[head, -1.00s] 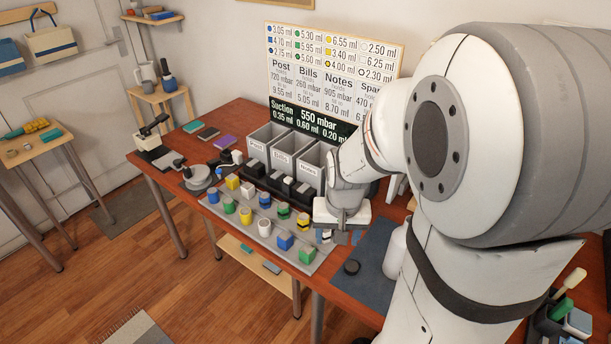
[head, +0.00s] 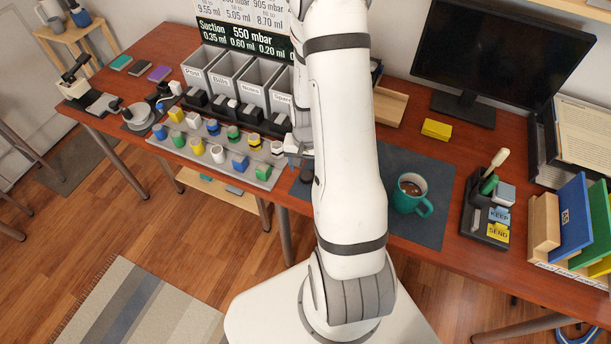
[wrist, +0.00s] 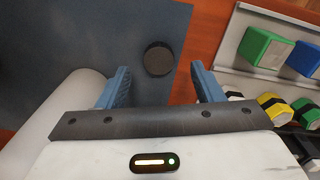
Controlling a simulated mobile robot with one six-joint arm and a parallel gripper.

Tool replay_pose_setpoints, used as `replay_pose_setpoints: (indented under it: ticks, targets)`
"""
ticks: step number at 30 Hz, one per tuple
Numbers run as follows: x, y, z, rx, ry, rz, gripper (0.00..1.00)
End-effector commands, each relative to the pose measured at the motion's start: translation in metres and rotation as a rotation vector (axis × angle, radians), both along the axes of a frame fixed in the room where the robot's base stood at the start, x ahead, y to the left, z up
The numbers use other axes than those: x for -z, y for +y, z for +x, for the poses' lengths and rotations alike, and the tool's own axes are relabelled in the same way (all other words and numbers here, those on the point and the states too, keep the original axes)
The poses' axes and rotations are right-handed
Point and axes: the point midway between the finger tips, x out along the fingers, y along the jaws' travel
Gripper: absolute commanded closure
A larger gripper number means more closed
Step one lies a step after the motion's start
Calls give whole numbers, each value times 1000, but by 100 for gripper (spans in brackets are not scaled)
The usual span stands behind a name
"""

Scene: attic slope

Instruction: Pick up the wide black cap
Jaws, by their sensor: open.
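The wide black cap (wrist: 159,58) is a short, dark, round disc lying flat on the dark blue-grey mat (wrist: 60,30), near the mat's edge, in the wrist view. My gripper (wrist: 160,82) is open, with its two blue fingers apart. The cap shows between and just beyond the fingertips, with nothing held; I cannot tell the height above it. In the head view my gripper (head: 297,152) is over the left part of the mat, partly hidden by my arm.
A grey tray (head: 185,150) with several coloured blocks is to the left. A teal mug (head: 411,194) and a black organiser (head: 487,212) stand to the right. The mat between arm and mug is clear.

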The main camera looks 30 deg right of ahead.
Motion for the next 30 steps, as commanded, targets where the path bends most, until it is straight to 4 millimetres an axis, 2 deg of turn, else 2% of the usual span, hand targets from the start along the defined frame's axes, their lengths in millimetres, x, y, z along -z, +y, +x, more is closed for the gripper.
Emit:
replay_pose_setpoints:
  ticks: [9,19,30]
  targets:
    - [35,-2,0,-1,1,0,39]
    - [40,-2,1,-2,-1,-1,40]
    - [39,-2,1,-3,0,0,71]
